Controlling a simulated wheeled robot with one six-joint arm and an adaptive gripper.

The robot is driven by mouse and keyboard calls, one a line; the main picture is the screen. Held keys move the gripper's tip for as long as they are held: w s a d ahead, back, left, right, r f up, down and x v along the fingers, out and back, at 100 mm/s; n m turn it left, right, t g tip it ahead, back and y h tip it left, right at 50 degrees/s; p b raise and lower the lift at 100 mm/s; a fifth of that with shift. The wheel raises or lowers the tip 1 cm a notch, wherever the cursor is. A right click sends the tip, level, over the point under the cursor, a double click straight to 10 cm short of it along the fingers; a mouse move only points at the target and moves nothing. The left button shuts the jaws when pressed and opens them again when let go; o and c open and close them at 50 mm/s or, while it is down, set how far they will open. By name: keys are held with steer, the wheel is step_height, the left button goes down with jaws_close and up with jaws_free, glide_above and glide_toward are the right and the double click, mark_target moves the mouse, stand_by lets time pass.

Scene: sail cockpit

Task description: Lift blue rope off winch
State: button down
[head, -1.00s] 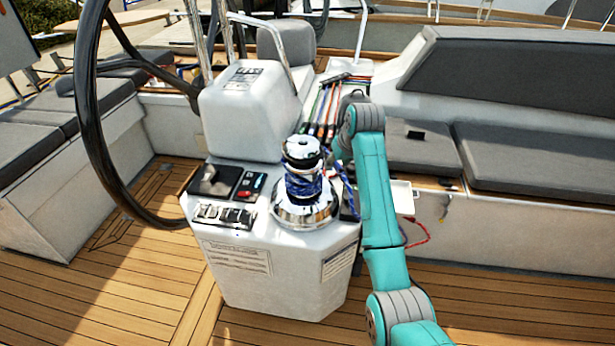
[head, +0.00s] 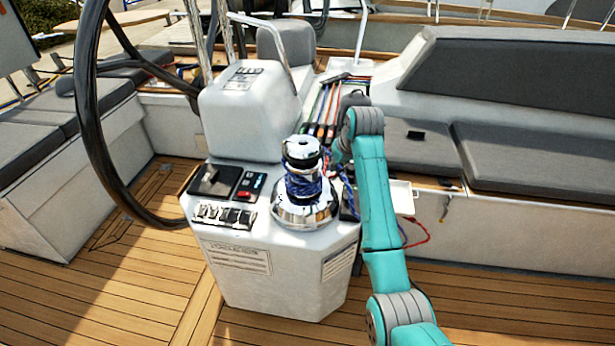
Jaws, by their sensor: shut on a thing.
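The winch (head: 306,213) is a shiny chrome drum on the right of the white console top. The blue rope (head: 303,187) is wound around its drum in several turns. A length of the rope (head: 345,182) leaves the drum on the right and runs to my gripper (head: 349,203), beside my teal arm. My gripper is shut on this length, right of the winch. My forearm hides most of the gripper, so the fingertips and the exact grip do not show clearly.
The white console (head: 280,270) carries switches and a raised pod (head: 250,112). A black steering wheel (head: 88,120) stands at left. Coloured ropes (head: 322,108) lie behind the winch. Grey-cushioned benches (head: 540,165) flank at right. The teak floor (head: 130,300) is clear in front.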

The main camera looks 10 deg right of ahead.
steer(key=shift+r, duration=0.15)
steer(key=shift+r, duration=2)
steer(key=shift+r, duration=2.1)
steer(key=shift+r, duration=2.1)
steer(key=shift+r, duration=2.1)
